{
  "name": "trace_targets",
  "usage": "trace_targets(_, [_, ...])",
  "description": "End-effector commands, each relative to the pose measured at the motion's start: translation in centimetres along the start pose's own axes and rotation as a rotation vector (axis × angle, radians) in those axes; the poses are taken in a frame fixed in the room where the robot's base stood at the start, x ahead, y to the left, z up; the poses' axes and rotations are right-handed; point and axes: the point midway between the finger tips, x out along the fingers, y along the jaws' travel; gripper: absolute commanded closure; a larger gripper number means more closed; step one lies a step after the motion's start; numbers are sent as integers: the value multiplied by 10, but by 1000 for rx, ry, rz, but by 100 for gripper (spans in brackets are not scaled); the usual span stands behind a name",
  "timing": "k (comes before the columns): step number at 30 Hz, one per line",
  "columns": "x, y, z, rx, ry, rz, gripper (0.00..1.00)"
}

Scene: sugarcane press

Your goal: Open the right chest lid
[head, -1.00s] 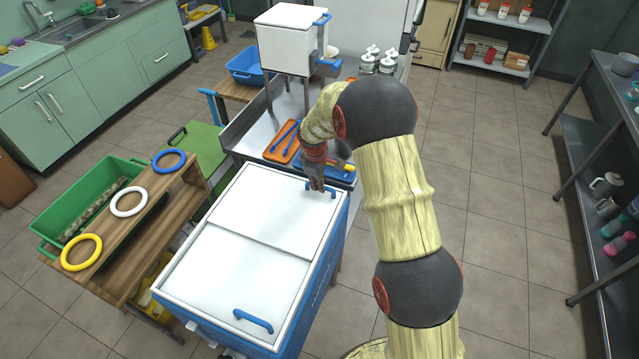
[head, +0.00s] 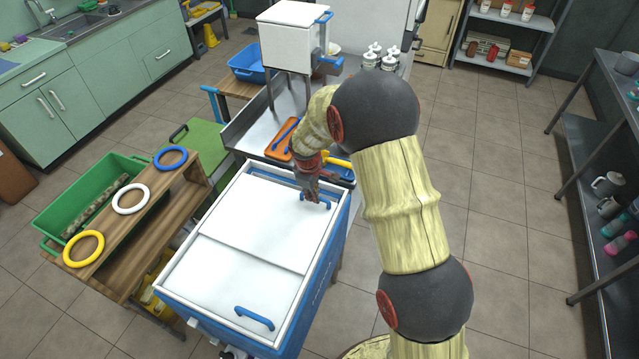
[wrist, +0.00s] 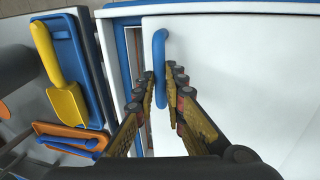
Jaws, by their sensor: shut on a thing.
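The chest (head: 320,292) has a blue body and a white top with two flat white lids. The far lid (head: 262,210) has a blue handle (head: 326,205) near its far right corner. The near lid (head: 225,285) has its own blue handle (head: 254,319). My gripper (head: 313,198) is shut on the far lid's handle. In the wrist view the handle (wrist: 160,45) runs between the fingers of the gripper (wrist: 160,82). A narrow opening (wrist: 137,58) shows between the far lid's edge and the chest rim.
Beyond the chest, a steel counter (head: 240,140) holds an orange tray (head: 277,150); the wrist view shows a yellow scoop (wrist: 66,98) in a blue tray. A wooden ring stand (head: 190,200) is at left. Open floor (head: 490,250) lies at right.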

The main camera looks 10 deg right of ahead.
Motion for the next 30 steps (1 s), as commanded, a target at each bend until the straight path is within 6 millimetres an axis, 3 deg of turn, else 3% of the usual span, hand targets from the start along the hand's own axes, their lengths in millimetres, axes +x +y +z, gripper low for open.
trace_targets(1, [-4,-16,-1,-5,0,-1,100])
trace_targets(6, [-13,-59,-1,-5,0,-1,100])
trace_targets(13, [-20,-100,-1,-3,0,0,100])
trace_targets(19, [-23,-115,0,0,0,0,100])
trace_targets(30, [-24,-117,-1,0,0,1,100])
